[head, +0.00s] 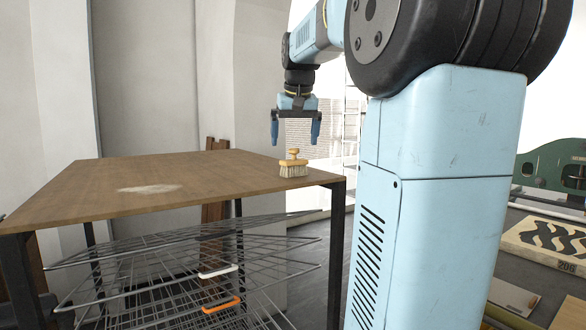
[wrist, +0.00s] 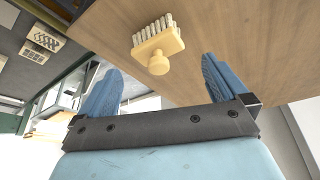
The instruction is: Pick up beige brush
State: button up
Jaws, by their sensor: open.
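The beige brush (head: 293,166) stands on the wooden table top (head: 220,170) near its right edge. Its bristles face down and its knob points up. In the wrist view the brush (wrist: 158,45) lies beyond and between my two blue fingers, with its knob toward the gripper. My gripper (head: 295,140) is open and empty, pointing down above the table. In the head view it hangs just above the brush, with a gap to it. The wrist view shows both fingers of my gripper (wrist: 160,80) spread apart, not touching the brush.
A pale patch (head: 150,188) marks the table top. A wire rack (head: 190,265) with a white and an orange handle stands under the table. A patterned slab (head: 548,240) and a green machine (head: 555,170) are at the right. The table top around the brush is clear.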

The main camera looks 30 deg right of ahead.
aim_at(294, 155)
jog(key=x, duration=0.3)
jog(key=shift+f, duration=0.15)
jog(key=shift+w+d+x, duration=0.1)
jog(key=shift+x, duration=1.2)
jog(key=shift+w+d+x, duration=0.15)
jog(key=shift+x, duration=1.15)
jog(key=c, duration=0.8)
